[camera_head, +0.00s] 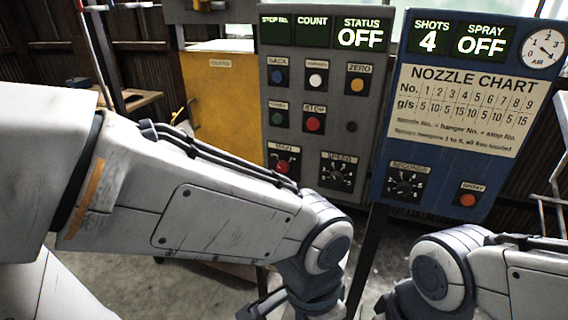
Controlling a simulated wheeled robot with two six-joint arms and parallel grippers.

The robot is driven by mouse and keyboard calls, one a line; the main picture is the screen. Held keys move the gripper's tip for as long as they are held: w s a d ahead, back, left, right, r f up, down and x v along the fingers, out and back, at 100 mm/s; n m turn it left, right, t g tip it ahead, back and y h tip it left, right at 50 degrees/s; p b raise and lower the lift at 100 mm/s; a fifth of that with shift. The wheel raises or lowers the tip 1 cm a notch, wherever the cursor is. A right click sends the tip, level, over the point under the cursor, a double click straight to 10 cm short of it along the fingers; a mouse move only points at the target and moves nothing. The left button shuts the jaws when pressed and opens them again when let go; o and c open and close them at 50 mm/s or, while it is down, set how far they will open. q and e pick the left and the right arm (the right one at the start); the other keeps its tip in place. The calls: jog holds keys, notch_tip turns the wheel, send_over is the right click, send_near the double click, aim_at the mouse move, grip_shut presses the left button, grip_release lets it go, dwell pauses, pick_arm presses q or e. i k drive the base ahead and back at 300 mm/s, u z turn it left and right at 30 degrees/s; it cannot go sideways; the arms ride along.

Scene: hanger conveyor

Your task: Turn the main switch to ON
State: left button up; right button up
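The main switch (282,167) is a small red-handled switch under the label MAIN, at the lower left of the grey control panel (352,107). The STATUS display (361,33) on that panel reads OFF. My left arm reaches across the picture in front of the panel, with its wrist below the switch and apart from it. What looks like part of my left gripper (265,306) shows at the bottom edge, cut off, and its opening cannot be made out. My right arm is at the lower right, and its gripper is out of view.
The grey panel also holds several buttons and a SPEED dial (338,173). A blue panel (455,110) with a nozzle chart, SECONDS dial and SPRAY button stands to the right; its SPRAY display reads OFF. A yellow cabinet (222,95) stands behind left. Concrete floor shows below.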

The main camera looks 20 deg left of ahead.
aim_at(282, 167)
jog(key=z, duration=1.85)
jog(key=k, duration=1)
jog(key=u, duration=1.9)
jog(key=i, duration=0.5)
jog(key=z, duration=0.05)
